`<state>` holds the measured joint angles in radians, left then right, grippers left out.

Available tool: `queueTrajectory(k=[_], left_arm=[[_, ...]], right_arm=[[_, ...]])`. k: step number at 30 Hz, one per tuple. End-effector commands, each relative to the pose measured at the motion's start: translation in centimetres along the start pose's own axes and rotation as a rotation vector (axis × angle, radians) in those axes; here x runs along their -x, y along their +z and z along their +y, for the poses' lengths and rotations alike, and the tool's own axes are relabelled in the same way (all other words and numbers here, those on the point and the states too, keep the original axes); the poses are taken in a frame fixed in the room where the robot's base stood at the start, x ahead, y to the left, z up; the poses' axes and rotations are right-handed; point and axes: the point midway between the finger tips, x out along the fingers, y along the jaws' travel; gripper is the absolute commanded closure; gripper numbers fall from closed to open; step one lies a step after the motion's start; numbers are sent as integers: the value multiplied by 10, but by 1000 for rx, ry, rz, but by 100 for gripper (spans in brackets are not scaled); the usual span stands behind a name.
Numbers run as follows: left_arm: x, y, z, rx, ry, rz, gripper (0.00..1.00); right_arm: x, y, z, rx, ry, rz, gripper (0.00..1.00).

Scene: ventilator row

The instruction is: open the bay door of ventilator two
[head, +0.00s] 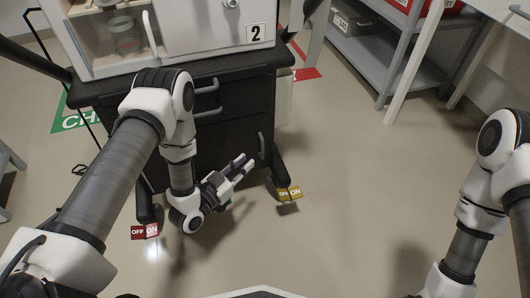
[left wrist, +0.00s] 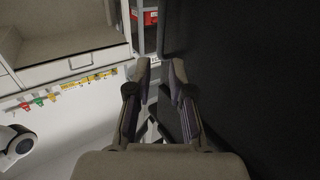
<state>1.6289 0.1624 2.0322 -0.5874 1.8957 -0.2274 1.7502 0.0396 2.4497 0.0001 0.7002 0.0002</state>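Ventilator two, marked by a black "2" label (head: 255,34), is a white unit (head: 195,28) on a dark cart (head: 235,110). At its left is a compartment with a clear jar (head: 124,38) inside and a curved white vertical handle (head: 155,42) beside it. The cart has a drawer with a grey handle (head: 207,113) and a front with a vertical handle (head: 261,146). Which part is the bay door I cannot tell for sure. My left gripper (head: 248,165) is low before the cart, open and empty; its parted fingers show in the left wrist view (left wrist: 159,68). My right gripper is outside the frame.
Cart feet carry a red OFF/ON tag (head: 145,231) and a yellow ON tag (head: 290,193). A grey shelf (head: 395,50) with bins stands at the back right. A green floor mark (head: 75,119) lies left of the cart. The floor right of the cart is clear.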

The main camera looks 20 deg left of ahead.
Motion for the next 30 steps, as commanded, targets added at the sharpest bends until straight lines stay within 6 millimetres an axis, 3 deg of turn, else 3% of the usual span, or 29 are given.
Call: queueTrajectory(k=[13,21,22,24,30], left_arm=[[-72,-2,0,-3,3,15,79],[-77,-4,0,0,1,12,79],[-77,-4,0,0,1,12,83],[-76,-4,0,0,1,12,100],[-76,-4,0,0,1,11,100]], right_arm=[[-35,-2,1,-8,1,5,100],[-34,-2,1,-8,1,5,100],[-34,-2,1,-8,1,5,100],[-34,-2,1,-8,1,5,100],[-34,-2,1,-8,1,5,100]])
